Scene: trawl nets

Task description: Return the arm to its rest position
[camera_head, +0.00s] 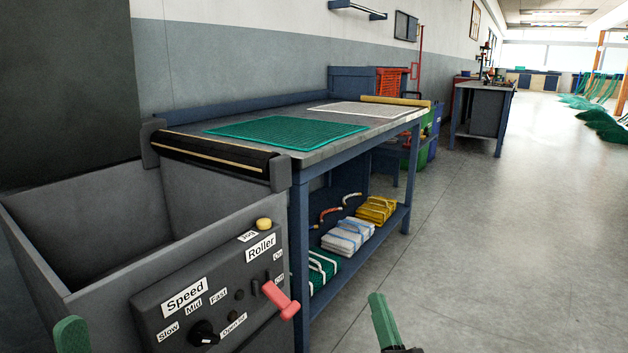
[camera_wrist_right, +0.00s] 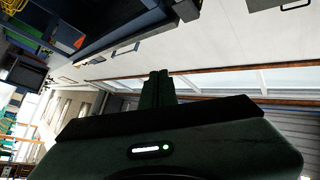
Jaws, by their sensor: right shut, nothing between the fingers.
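My right gripper (camera_head: 383,320) shows at the bottom of the head view, right of centre, as a green finger pointing up over the bare floor. In the right wrist view its two green fingers (camera_wrist_right: 157,88) lie together, shut with nothing between them. It is apart from the table and the control panel. A rounded green tip of my left gripper (camera_head: 72,336) shows at the bottom left corner, in front of the grey bin; the rest is out of frame, so its opening cannot be told.
A grey control panel (camera_head: 215,295) with a red lever (camera_head: 281,300) and a black knob (camera_head: 203,333) stands at front left. Behind it is a work table (camera_head: 315,154) with a green net (camera_head: 285,131). Folded nets lie on its lower shelf. The floor (camera_head: 480,250) at right is clear.

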